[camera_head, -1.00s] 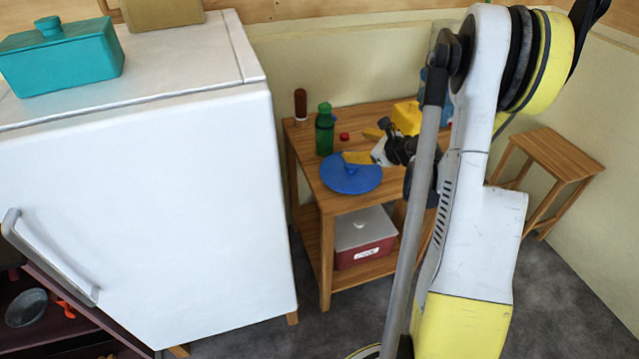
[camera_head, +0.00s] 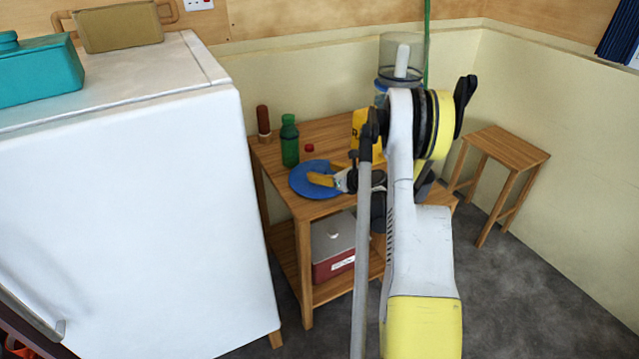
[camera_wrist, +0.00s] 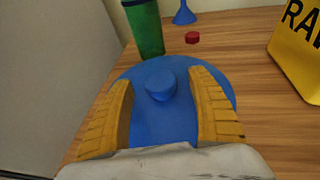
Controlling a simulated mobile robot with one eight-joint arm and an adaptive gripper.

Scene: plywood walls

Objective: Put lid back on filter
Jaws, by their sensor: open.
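The blue round lid (camera_head: 303,186) lies on the wooden table. Its knob (camera_wrist: 161,86) faces up in the wrist view. My gripper (camera_wrist: 160,80) is open, with one yellow finger on each side of the knob and visible gaps between. My gripper (camera_head: 322,180) hides part of the lid in the head view. The filter (camera_head: 401,62) stands at the back right of the table, behind my arm. Its upper part is a clear cylinder with a white piece inside; my arm hides its lower part.
A green bottle (camera_head: 289,141), red cap (camera_wrist: 192,37) and blue funnel (camera_wrist: 184,13) are beyond the lid. A yellow object (camera_wrist: 300,50) stands at right. The white fridge (camera_head: 130,200) is left of the table (camera_head: 330,130). A stool (camera_head: 510,146) stands at right.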

